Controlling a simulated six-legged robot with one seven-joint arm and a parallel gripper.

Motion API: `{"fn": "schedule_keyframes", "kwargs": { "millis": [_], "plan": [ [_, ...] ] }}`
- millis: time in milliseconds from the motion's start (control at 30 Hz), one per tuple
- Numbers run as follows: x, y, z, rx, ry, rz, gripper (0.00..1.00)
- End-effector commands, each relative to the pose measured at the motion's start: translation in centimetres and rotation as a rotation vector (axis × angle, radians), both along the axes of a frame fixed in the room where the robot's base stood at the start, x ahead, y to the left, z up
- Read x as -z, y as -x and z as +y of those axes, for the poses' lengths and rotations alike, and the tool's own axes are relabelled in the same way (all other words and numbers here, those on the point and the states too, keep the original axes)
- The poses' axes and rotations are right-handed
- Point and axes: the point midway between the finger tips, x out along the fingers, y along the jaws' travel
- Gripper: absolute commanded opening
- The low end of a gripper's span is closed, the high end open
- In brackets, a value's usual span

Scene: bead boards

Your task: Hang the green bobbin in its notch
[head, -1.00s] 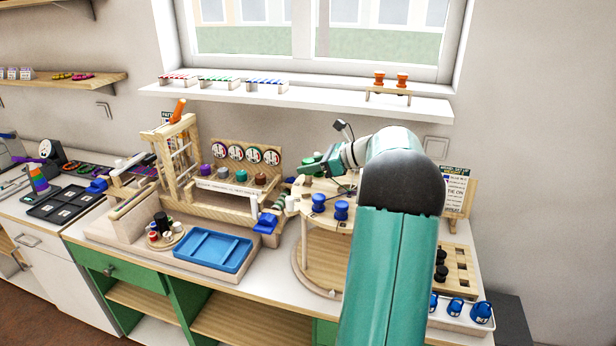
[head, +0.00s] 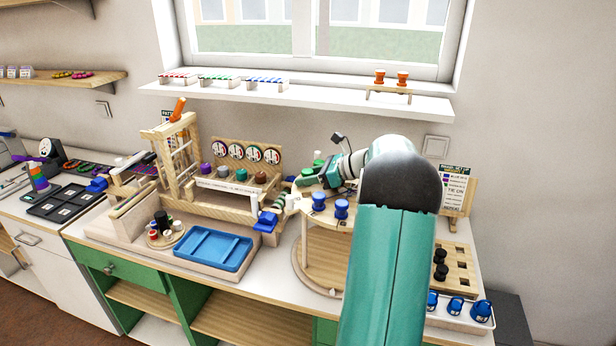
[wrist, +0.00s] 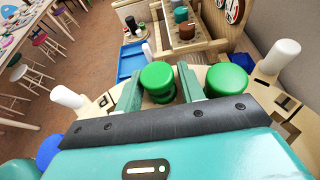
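Two green bobbins stand on the pale wooden stand. In the wrist view one green bobbin (wrist: 157,76) lies between my gripper's fingertips, and the other green bobbin (wrist: 227,80) is just outside the right finger. My gripper (wrist: 160,84) has its fingers apart, about as wide as the bobbin's top flange; I see no clear grip on it. I cannot make out the notch.
Two blue bobbins (head: 341,209) stand at the front of the round wooden stand (head: 300,258). White pegs (wrist: 283,55) rise at its edge. A blue tray (head: 212,250) lies to the left.

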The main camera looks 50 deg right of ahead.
Motion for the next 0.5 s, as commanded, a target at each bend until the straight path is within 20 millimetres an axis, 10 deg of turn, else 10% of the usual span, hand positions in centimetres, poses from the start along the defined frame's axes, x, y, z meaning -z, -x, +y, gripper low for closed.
{"fn": "schedule_keyframes", "kwargs": {
  "millis": [500],
  "plan": [
    [-3.1, 5.5, -2.9, 0.004, 0.002, 0.0, 0.39]
  ]
}}
